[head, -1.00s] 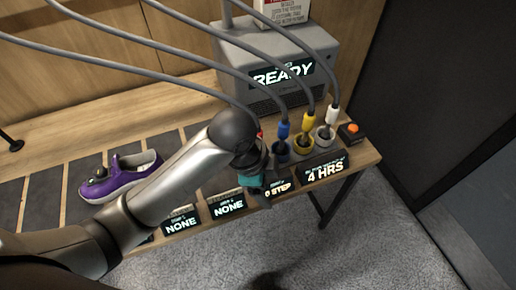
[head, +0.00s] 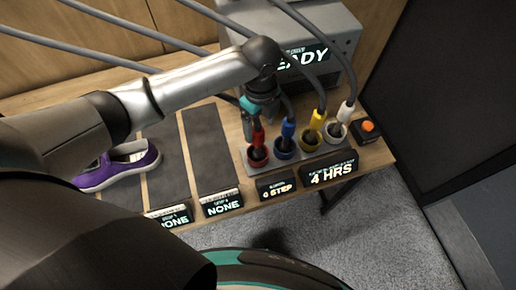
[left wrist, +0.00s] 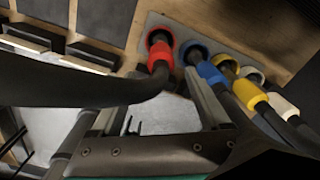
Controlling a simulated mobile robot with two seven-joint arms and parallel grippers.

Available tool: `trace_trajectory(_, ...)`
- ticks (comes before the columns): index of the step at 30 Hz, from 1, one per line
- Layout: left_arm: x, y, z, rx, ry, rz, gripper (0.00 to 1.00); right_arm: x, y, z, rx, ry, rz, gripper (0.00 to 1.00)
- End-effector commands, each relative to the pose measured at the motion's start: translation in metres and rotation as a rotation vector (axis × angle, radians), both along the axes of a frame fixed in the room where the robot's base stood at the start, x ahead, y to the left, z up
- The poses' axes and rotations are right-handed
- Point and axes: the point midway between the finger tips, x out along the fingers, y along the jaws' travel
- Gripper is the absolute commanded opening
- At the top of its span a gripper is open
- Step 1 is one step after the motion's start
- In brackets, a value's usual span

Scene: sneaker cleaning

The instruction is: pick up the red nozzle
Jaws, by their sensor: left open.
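The red nozzle (head: 258,138) stands in its red-ringed socket, leftmost in the row of sockets at the front of the bench. It also shows at the top of the left wrist view (left wrist: 160,54), its dark hose bending off to the left across my fingers. My left gripper (head: 255,118) is open and empty, right above and behind the nozzle in the head view. In the left wrist view its two fingers (left wrist: 152,100) are spread, with the nozzle beyond them. My right gripper is not in view.
Blue (head: 287,131), yellow (head: 317,119) and white (head: 344,110) nozzles stand close on the right, their hoses rising. The grey machine (head: 343,60) is behind. An orange button (head: 368,126) is far right. A purple sneaker (head: 122,167) lies left on dark mats.

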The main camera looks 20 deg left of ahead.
Motion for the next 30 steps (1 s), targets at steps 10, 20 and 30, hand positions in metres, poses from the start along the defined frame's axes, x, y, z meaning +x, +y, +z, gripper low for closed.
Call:
trace_trajectory(10,0.000,0.000,-0.033,-0.001,0.000,0.000,0.79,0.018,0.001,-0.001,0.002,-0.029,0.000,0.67)
trace_trajectory(20,0.004,0.007,-0.074,0.000,0.001,0.001,0.79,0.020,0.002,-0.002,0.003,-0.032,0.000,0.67)
trace_trajectory(30,0.005,0.007,-0.081,0.000,-0.002,0.000,0.79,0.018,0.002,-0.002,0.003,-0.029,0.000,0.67)
